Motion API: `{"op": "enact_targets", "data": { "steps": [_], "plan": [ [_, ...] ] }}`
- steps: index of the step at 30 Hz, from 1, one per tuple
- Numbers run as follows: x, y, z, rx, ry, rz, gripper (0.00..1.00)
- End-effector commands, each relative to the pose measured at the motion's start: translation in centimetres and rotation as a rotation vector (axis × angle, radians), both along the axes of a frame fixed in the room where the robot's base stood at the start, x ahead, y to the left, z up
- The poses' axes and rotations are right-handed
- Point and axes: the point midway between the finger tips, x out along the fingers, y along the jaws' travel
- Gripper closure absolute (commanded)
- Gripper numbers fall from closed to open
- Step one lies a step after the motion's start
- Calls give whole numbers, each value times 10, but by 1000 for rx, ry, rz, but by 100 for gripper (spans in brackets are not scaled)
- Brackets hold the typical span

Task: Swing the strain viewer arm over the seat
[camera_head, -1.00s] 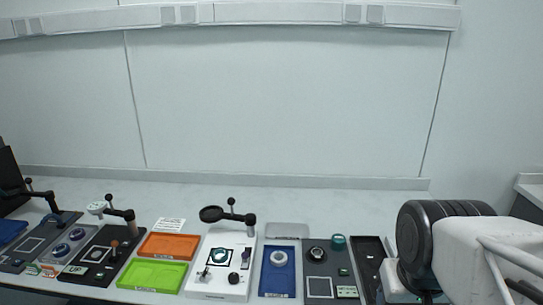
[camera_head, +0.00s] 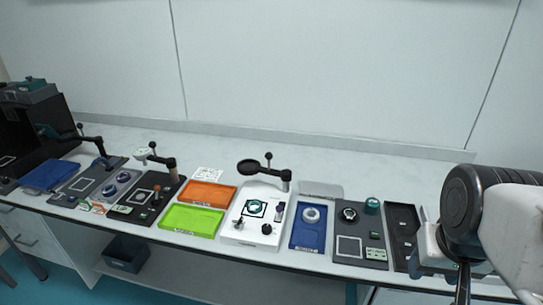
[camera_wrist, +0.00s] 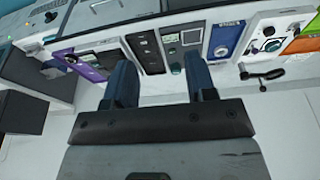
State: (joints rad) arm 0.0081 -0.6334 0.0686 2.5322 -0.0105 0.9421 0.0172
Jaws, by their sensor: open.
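Three swing arms on posts stand along the bench, and I cannot tell for certain which is the strain viewer. One has a dark round head (camera_head: 249,166) on a black arm, at the back of a white station (camera_head: 238,226); its head lies left of its post, behind the station's ringed seat (camera_head: 257,207). This arm also shows in the wrist view (camera_wrist: 262,75). A white-headed arm (camera_head: 144,153) is on a black station (camera_head: 134,213), and a dark arm (camera_head: 85,137) is farther left. My gripper (camera_wrist: 161,75) is open and empty, its two blue fingers apart from the stations.
Orange (camera_head: 207,195) and green (camera_head: 193,220) trays lie left of the white station. A blue tray (camera_head: 308,236), a grey station (camera_head: 361,246) and a narrow black tray (camera_head: 402,237) lie right. The bench behind is mostly clear; the wall stands behind it.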

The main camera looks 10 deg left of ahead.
Motion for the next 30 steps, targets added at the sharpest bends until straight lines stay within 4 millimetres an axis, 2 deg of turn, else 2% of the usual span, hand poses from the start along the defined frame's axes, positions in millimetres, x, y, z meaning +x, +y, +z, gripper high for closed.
{"op": "enact_targets", "data": {
  "steps": [11, 12, 17, 23, 30],
  "plan": [
    [0, 0, 0, 0, 0, 0, 49],
    [0, 0, 0, 0, 0, 0, 44],
    [6, 2, 0, 2, -10, 7, 44],
    [37, 13, -1, 13, -66, 42, 44],
    [109, 42, -3, 40, -210, 118, 44]
  ]
}}
